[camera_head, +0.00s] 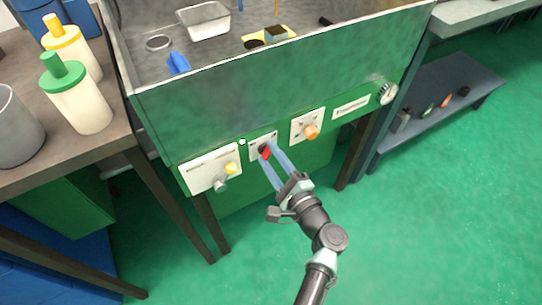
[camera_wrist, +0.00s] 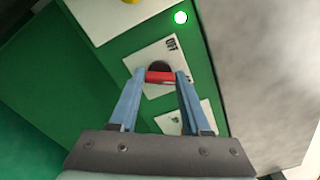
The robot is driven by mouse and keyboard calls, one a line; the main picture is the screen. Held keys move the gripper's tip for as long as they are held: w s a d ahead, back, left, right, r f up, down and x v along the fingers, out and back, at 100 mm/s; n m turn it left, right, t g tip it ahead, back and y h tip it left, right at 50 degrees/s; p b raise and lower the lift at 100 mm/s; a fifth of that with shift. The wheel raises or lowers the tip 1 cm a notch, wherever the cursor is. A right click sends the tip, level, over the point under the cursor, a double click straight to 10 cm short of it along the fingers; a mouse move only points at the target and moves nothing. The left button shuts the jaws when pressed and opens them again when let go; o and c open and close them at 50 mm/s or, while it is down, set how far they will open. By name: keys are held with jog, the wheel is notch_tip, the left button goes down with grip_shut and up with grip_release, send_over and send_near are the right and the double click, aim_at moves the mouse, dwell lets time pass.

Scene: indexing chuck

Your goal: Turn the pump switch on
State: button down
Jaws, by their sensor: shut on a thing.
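The pump switch is a red knob (camera_wrist: 159,77) with a dark round base on a white plate (camera_wrist: 146,62), on the front of the green machine. In the head view, the red knob (camera_head: 265,152) sits on the middle plate of the row. My gripper (camera_head: 268,154) reaches up to it from the lower right, its blue fingers on either side. In the wrist view, my gripper (camera_wrist: 160,80) is shut on the red knob, one fingertip at each end. A small round lamp (camera_wrist: 180,18) near the plate glows green-white.
Left of the switch is a white plate with a yellow knob (camera_head: 231,167) and a grey lever (camera_head: 220,185). Right are an orange knob (camera_head: 311,132) and a gauge (camera_head: 387,93). A bench with bottles (camera_head: 78,95) stands left.

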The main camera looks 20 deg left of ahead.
jog(key=shift+f, duration=0.1)
jog(key=shift+c, duration=1.8)
grip_release()
jog(key=p+v, duration=0.2)
jog(key=v, duration=1.1)
jog(key=shift+w, duration=0.1)
